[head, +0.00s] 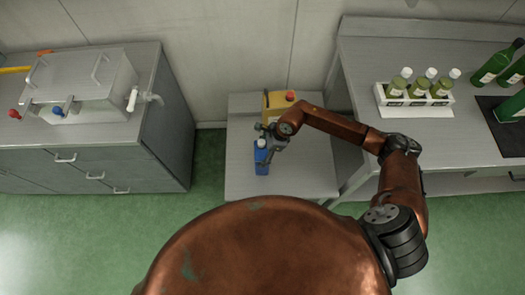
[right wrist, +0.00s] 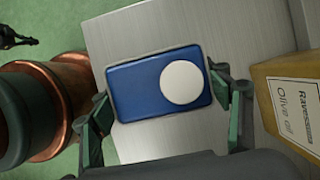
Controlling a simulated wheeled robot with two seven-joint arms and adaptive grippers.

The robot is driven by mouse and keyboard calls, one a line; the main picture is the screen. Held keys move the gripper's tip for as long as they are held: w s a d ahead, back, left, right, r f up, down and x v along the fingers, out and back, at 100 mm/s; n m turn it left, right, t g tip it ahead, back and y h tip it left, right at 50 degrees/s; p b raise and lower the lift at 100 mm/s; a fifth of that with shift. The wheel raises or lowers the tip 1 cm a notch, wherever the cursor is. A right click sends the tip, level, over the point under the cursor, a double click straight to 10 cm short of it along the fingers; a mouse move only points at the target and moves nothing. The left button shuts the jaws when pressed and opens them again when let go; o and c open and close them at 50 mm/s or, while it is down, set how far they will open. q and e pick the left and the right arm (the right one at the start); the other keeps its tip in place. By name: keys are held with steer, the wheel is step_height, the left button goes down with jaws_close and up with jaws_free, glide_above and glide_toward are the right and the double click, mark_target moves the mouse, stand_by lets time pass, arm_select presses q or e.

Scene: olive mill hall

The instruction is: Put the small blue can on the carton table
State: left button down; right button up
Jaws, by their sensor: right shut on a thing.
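The small blue can (head: 262,158) has a white cap and is in my right gripper (head: 268,139). In the right wrist view the can (right wrist: 135,92) shows from above, with a green-and-black finger on each side of it. The can is upright over the low grey metal table (head: 310,182), near its left side. I cannot tell whether its base touches the tabletop. The carton (right wrist: 290,100) also shows at the right in the right wrist view. My left gripper is not recognisable in either view.
On the left is a grey cabinet (head: 120,165) with a metal machine (head: 80,85) on top. On the right, a higher bench (head: 370,60) bears a white rack (head: 415,97) of bottles and more green bottles. The low table's front right part is clear.

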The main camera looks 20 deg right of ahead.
steer(key=o, duration=1.6)
steer(key=shift+f, duration=0.15)
steer(key=o, duration=0.5)
steer(key=p+v, duration=0.1)
steer(key=v, duration=1.1)
steer(key=shift+s, duration=0.1)
